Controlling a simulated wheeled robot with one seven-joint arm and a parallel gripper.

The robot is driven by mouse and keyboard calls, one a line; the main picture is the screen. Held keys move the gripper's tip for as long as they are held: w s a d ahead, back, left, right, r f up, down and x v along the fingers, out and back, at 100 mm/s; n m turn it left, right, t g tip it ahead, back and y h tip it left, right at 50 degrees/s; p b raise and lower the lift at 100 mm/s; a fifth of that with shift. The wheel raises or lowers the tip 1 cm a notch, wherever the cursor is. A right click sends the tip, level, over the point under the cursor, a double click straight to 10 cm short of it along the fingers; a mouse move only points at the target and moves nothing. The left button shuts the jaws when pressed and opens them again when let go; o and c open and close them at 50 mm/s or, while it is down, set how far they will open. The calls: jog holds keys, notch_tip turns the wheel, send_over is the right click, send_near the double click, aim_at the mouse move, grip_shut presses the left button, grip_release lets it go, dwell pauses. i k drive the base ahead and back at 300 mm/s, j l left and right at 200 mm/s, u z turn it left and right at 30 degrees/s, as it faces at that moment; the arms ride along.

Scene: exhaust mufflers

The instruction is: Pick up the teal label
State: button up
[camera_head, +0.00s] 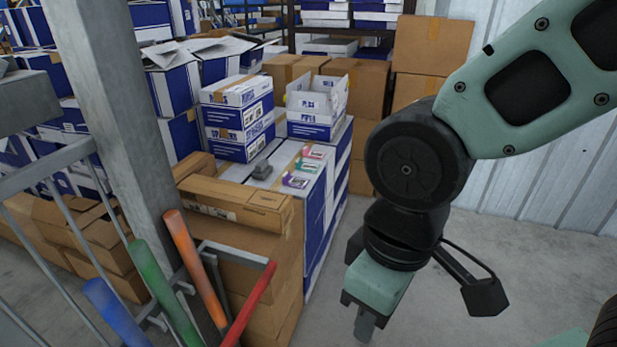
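The teal label (307,166) is a small flat piece on top of the white and blue boxes. It lies between a pink label (314,152) behind it and a purple label (295,181) in front of it. My gripper (364,322) hangs at the lower right, pointing down, to the right of and nearer than the boxes. It is apart from all the labels. Only part of its finger end shows, so whether it is open or shut is unclear.
A grey object (262,170) sits left of the labels. An open white and blue box (316,108) stands behind them, with stacked boxes (238,118) to its left. Brown cartons (240,205), a grey post (118,110) and coloured tubes (197,270) stand in front. The floor at right is clear.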

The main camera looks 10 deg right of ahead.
aim_at(301, 166)
jog(key=i+z, duration=0.1)
jog(key=i, duration=0.75)
